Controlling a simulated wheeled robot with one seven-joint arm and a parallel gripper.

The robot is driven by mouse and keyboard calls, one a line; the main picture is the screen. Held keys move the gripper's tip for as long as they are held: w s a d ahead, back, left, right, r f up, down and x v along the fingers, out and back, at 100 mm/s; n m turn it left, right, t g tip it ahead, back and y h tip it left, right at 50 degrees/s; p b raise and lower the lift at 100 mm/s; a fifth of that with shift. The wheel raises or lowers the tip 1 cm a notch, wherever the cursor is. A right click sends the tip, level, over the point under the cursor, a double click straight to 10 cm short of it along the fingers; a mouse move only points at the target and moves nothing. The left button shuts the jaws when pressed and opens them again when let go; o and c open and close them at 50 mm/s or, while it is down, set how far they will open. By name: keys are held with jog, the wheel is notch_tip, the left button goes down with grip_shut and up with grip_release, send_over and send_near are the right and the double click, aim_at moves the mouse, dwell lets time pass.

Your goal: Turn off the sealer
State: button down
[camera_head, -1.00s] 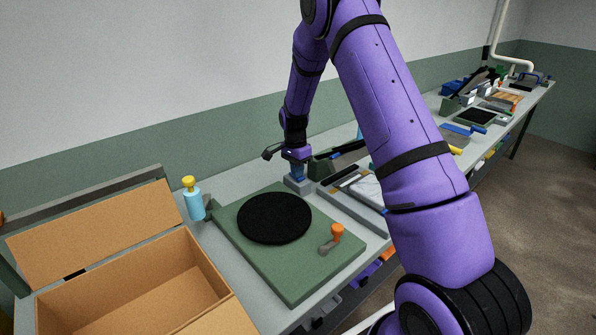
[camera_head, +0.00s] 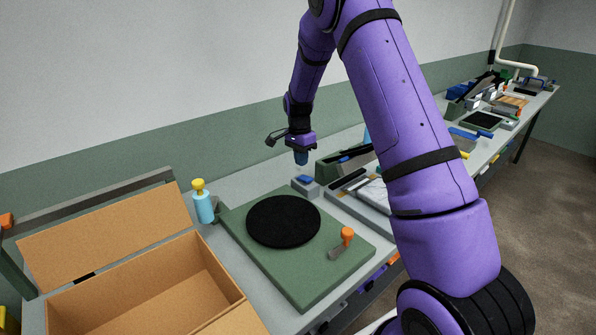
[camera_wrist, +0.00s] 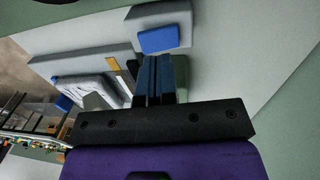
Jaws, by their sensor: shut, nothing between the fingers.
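A small grey box (camera_head: 306,188) with a blue button or rocker (camera_head: 305,179) on top stands at the back of the bench. The wrist view shows the same blue part (camera_wrist: 158,40) ahead of my fingertips. Beside it is a dark green device with a long arm (camera_head: 335,168), which looks like the sealer, partly hidden by my arm. I cannot tell whether the blue part is pressed or which way it is set. My gripper (camera_head: 301,160) is shut and empty, pointing down above the grey box, apart from it.
A blue bottle with a yellow cap (camera_head: 203,205) and an open cardboard box (camera_head: 105,235) are at left. A grey tray (camera_head: 350,208) is at right.

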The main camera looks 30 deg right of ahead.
aim_at(308, 178)
notch_tip(308, 178, up, 9)
jog(key=shift+w, duration=0.4)
jog(key=shift+w+d+r+g, duration=0.1)
jog(key=shift+w+d+g, duration=0.25)
jog(key=shift+g, duration=0.35)
jog(key=x, duration=1.4)
jog(key=shift+d, duration=0.2)
